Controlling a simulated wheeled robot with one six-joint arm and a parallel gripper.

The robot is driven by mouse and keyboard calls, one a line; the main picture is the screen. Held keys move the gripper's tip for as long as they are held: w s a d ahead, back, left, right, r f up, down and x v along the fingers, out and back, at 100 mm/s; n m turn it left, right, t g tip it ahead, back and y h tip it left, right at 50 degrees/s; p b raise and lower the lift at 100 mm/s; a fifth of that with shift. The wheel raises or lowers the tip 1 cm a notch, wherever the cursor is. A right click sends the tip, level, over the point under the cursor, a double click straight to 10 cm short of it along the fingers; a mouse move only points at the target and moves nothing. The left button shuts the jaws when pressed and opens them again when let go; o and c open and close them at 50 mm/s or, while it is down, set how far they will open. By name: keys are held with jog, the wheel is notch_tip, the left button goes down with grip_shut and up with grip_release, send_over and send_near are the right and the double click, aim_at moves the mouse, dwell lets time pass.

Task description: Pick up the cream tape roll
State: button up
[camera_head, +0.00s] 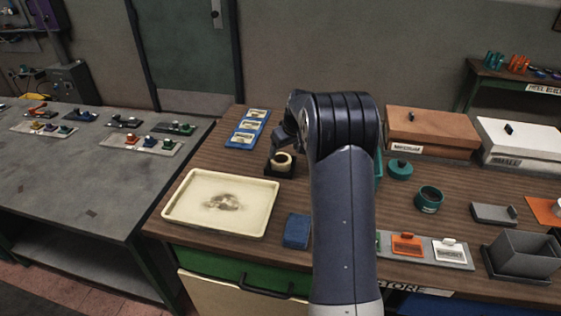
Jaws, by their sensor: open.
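The cream tape roll (282,161) sits on a small black holder (279,171) on the wooden bench, behind the cream tray. My gripper (283,146) is just above and behind the roll, at the end of my arm, which fills the middle of the view. The gripper is small and dark here and its jaws are open. I cannot tell whether the fingers touch the roll.
A cream tray (183,219) and a blue block (297,230) lie in front of the roll. Blue labelled cards (247,130) lie behind left. Brown (430,130) and white (520,142) boxes, a teal cup (429,199) and a grey bin (522,255) stand right of my arm.

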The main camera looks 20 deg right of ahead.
aim_at(282, 156)
jog(key=shift+s+p+x, duration=0.2)
jog(key=shift+p+x, duration=0.4)
jog(key=shift+x, duration=1.75)
jog(key=shift+a, duration=0.15)
jog(key=shift+c, duration=0.4)
jog(key=c, duration=0.7)
jog(key=shift+o, duration=0.2)
notch_tip(282, 156, up, 13)
jog(key=p, duration=0.1)
